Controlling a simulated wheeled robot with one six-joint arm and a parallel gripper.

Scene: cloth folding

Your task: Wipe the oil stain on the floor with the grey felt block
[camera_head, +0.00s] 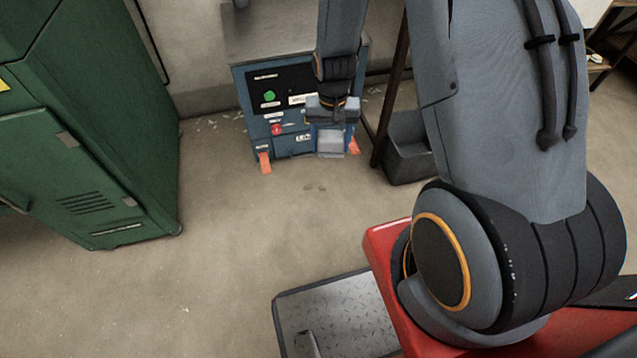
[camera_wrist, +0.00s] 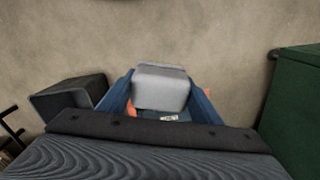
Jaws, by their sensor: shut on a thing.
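The grey felt block (camera_head: 331,142) is pale and box-shaped. My gripper (camera_head: 332,125) is shut on it and holds it in front of the blue machine, with the block below the jaws. In the wrist view the block (camera_wrist: 160,88) fills the middle of the picture. I cannot tell its exact height above the floor. A faint, small dark mark (camera_head: 315,187) shows on the floor, nearer to me than the block; it may be the oil stain. No clear stain shows in the wrist view, where the block and gripper hide part of the floor.
The blue machine (camera_head: 253,122) with orange feet stands close behind the block. A green locker (camera_head: 110,150) is at the left. A dark grey bin (camera_head: 408,160) stands right of the machine. The floor (camera_head: 235,220) between locker and bin is clear.

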